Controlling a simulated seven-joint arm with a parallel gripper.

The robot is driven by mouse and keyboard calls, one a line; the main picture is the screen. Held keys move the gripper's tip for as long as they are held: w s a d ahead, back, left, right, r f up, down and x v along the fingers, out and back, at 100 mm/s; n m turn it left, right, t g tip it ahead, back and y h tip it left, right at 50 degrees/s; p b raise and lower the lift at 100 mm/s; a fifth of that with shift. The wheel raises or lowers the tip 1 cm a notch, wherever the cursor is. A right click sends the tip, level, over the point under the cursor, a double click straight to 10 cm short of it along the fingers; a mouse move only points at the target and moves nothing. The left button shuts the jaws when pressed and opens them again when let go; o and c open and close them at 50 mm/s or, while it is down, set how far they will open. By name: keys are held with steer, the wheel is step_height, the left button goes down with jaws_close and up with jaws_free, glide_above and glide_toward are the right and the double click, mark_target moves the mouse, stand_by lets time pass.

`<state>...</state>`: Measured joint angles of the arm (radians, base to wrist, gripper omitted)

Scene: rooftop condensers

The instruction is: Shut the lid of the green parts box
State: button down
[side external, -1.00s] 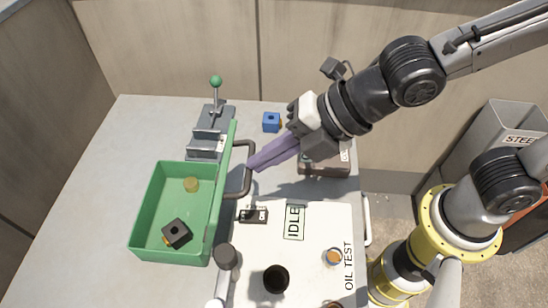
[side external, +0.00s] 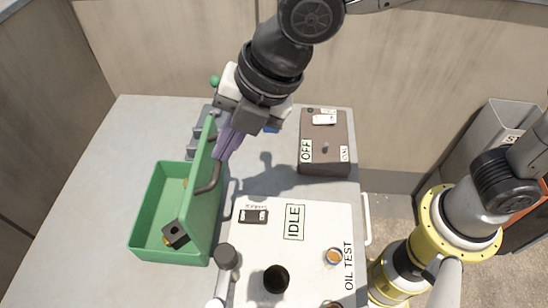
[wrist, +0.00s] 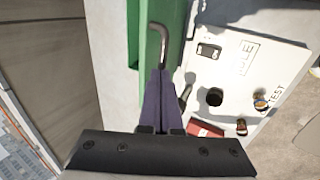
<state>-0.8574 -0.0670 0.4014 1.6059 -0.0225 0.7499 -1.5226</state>
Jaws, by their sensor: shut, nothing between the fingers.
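The green parts box (side external: 140,239) stands on the left of the table with its lid (side external: 206,190) raised, close to upright and leaning a little over the box. A grey bar handle (side external: 214,183) sticks out from the lid's outer side. My gripper (side external: 222,157) is shut and empty, with its purple fingers at the lid's outer face beside the handle. I cannot tell whether they touch the lid. In the wrist view the fingers (wrist: 160,75) point at the handle (wrist: 160,32), with the green lid (wrist: 172,50) around it. A black block (side external: 176,233) lies inside the box.
A white board (side external: 262,262) marked IDLE and OIL TEST lies right of the box, with a black cup (side external: 276,279) on it. A brown box (side external: 325,160) marked OFF stands at the back right.

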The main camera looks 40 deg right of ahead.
mark_target(194, 161)
steer(key=w+a, duration=0.1)
steer(key=w+a+g+h, duration=0.2)
steer(key=a, duration=0.1)
steer(key=shift+w+r, duration=0.25)
steer(key=shift+w, duration=0.15)
steer(key=w+a+f, duration=1.1)
steer(key=a, duration=0.1)
steer(key=shift+w+a+f, duration=0.3)
steer(key=shift+f, duration=0.1)
stand_by(0.6)
